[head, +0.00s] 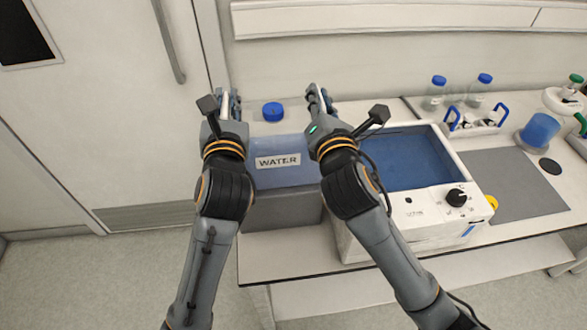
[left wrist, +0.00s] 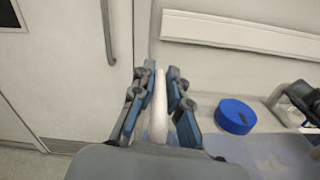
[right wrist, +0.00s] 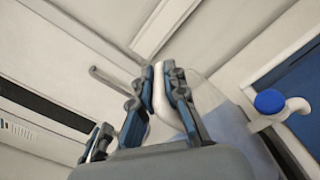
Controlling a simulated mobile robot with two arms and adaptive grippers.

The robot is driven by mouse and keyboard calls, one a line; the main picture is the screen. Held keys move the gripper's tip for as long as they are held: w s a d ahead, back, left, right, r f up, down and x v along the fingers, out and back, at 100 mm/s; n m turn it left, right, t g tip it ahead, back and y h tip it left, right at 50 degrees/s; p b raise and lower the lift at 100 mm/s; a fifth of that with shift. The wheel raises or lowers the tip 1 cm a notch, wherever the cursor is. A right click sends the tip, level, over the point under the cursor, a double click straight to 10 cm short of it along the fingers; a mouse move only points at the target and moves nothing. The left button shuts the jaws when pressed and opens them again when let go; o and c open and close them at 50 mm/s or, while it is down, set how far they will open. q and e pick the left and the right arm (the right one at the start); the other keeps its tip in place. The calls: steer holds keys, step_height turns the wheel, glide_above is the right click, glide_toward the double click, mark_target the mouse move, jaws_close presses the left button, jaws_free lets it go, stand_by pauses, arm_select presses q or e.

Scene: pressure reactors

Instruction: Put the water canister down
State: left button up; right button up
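The water canister (head: 292,178) is a bluish see-through body with a WATER label, held upright between my two arms in the head view. Its blue cap (head: 273,112) also shows in the left wrist view (left wrist: 235,116). My left gripper (head: 229,97) is shut on the canister's white left handle (left wrist: 159,108). My right gripper (head: 317,96) is shut on the white right handle (right wrist: 163,92). A grey block-like shape (head: 282,211) shows directly below the canister at the bench's left end. I cannot tell whether the canister touches anything below.
A white water bath (head: 385,232) with a blue basin and a black dial stands right of the canister. A door (head: 105,100) is at the left.

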arm_select(q)
steer(key=o, duration=0.4)
steer(key=shift+a, duration=0.15)
steer(key=shift+c, duration=0.2)
arm_select(e)
steer(key=o, duration=0.4)
steer(key=shift+d+r, duration=0.1)
steer(key=shift+c, duration=0.2)
arm_select(q)
steer(key=shift+o, duration=0.2)
steer(key=shift+s, duration=0.1)
arm_select(e)
steer(key=shift+o, duration=0.2)
steer(key=shift+s, duration=0.1)
arm_select(q)
steer(key=shift+s+d, duration=0.2)
steer(key=shift+s, duration=0.1)
arm_select(e)
steer(key=shift+s, duration=0.2)
arm_select(q)
steer(key=s+d, duration=0.1)
steer(key=s, duration=1)
steer(key=shift+s, duration=0.2)
arm_select(e)
steer(key=s+d, duration=0.1)
steer(key=s, duration=1)
steer(key=shift+s, duration=0.3)
